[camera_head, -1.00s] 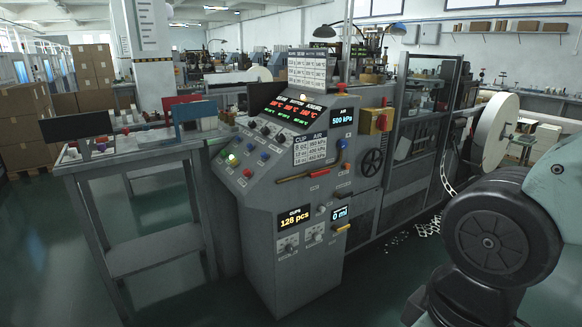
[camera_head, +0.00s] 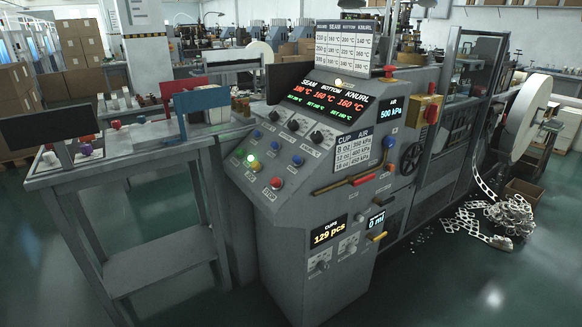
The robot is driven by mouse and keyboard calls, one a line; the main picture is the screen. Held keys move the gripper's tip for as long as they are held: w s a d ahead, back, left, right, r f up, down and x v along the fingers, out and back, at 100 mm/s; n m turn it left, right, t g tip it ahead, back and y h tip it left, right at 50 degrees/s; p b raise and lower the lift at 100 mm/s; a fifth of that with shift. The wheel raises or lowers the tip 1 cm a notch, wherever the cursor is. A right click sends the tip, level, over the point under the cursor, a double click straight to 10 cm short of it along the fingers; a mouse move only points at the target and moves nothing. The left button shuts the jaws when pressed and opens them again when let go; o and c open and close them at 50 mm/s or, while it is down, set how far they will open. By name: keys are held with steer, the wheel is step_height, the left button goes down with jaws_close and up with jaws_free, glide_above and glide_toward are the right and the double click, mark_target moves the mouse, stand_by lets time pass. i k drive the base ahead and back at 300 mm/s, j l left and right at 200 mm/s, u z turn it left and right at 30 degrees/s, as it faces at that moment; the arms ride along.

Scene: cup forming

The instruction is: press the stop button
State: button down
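The machine's sloped grey control panel (camera_head: 228,175) faces me near the middle of the head view. A red button (camera_head: 276,183) sits at its lower edge, with a small label below it that looks like "STOP". Nothing covers the red button. My gripper is not in view, so its distance from the button cannot be told.
A grey side table (camera_head: 160,262) with dark, red and blue boards stands left of the panel. A red-and-brown lever (camera_head: 345,185) crosses the machine right of the buttons. Scrap strip (camera_head: 490,220) lies on the floor at right. Green floor is open in front.

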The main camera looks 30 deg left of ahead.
mark_target(275, 183)
steer(key=j+z, duration=0.2)
steer(key=j, duration=2.55)
